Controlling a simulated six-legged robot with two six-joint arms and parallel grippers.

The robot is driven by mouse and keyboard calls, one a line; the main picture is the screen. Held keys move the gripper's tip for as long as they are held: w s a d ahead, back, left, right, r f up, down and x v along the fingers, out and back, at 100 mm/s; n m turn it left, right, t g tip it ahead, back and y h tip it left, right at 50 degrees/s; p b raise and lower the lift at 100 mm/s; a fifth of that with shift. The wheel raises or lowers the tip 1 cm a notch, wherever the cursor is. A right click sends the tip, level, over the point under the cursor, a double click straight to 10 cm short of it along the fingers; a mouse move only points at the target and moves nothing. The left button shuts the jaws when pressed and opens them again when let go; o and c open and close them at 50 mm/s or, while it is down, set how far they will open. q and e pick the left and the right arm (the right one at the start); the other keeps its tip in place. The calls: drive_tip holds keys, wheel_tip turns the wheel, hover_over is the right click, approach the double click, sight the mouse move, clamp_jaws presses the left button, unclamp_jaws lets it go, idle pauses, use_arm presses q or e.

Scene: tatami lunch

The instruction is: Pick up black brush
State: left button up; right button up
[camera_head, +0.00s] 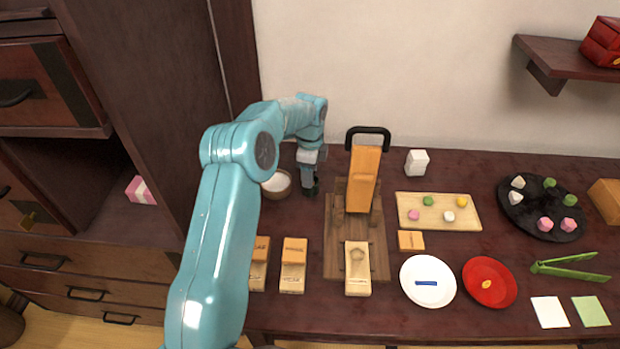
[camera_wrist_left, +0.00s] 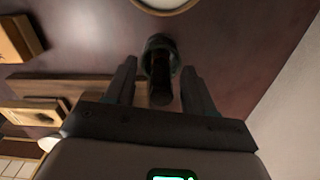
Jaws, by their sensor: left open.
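The black brush (camera_wrist_left: 160,70), a short dark upright-looking piece with a rounded end, shows in the left wrist view between the two fingers of my left gripper (camera_wrist_left: 158,85). The fingers stand apart on either side of it, with a gap visible on each side. In the head view my left gripper (camera_head: 310,184) points down at the back of the dark table, just right of a small bowl. There the brush is hard to tell from the dark fingers. My right gripper is not in view.
The bowl (camera_head: 276,184) with white contents stands close to my left gripper. A wooden press with a black handle (camera_head: 367,132) rises close on the right. Wooden boxes (camera_head: 293,265) stand in front. A food board (camera_head: 408,222) and plates (camera_head: 410,296) lie further right.

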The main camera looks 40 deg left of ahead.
use_arm(q)
drive_tip(key=shift+w, duration=0.1)
drive_tip(key=shift+c, duration=1)
clamp_jaws()
drive_tip(key=shift+r, duration=0.1)
wheel_tip(320, 180, up, 20)
drive_tip(key=p, duration=0.3)
